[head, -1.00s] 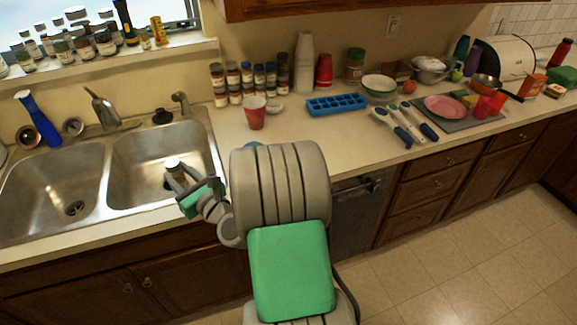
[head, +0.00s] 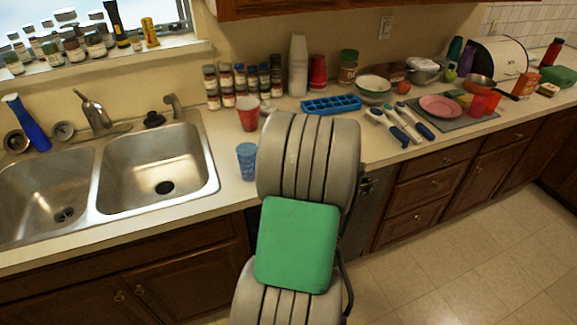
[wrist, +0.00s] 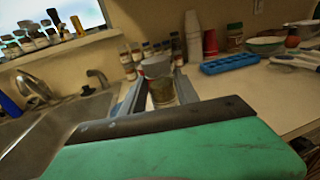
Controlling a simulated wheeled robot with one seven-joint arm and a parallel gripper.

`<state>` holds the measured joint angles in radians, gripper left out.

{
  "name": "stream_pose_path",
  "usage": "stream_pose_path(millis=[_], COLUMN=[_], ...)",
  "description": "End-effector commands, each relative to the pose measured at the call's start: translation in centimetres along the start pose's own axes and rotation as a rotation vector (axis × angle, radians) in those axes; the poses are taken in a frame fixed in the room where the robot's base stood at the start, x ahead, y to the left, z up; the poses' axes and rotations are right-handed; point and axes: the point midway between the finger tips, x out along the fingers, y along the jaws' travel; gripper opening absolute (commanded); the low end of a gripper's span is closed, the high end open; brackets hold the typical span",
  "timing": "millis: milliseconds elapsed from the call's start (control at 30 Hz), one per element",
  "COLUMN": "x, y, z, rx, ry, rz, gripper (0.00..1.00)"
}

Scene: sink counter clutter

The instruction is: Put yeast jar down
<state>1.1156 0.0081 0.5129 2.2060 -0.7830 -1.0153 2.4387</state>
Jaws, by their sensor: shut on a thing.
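The yeast jar (wrist: 162,92), a small jar with a brownish body, is between the fingers of my gripper (wrist: 160,84) in the wrist view. My gripper is shut on it, over the counter (wrist: 262,93) to the right of the sink. I cannot tell whether the jar's base touches the counter. In the head view, my arm hides both the gripper and the jar.
A red cup (head: 248,113) stands near several spice jars (head: 240,85). A blue cup (head: 246,160) stands between the sink (head: 157,170) and my arm. A blue ice tray (head: 331,104) lies behind my arm. Utensils (head: 398,124) lie to the right.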

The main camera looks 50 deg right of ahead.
Motion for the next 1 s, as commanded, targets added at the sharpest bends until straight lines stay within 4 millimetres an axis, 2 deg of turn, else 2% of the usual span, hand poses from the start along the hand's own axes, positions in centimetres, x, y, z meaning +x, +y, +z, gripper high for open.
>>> stream_pose_path(millis=[33,200,367,533,933,967,1000], x=[1.0,3.2,4.3,4.6,4.6,4.6,4.6], y=[-1.3,-3.5,-4.5,-4.9,-4.8,-4.8,-4.8], z=[-1.1,-4.8,-6.2,-9.1,-10.0,-10.0,-9.9], rx=[0.001,0.002,0.001,0.003,0.000,0.000,0.000], ry=[0.000,0.003,0.000,0.003,-0.001,0.000,0.000], rz=[-0.005,-0.001,0.001,0.002,0.002,0.002,0.002], gripper=[0.00,0.00,0.00,0.00,0.00,0.38,0.41])
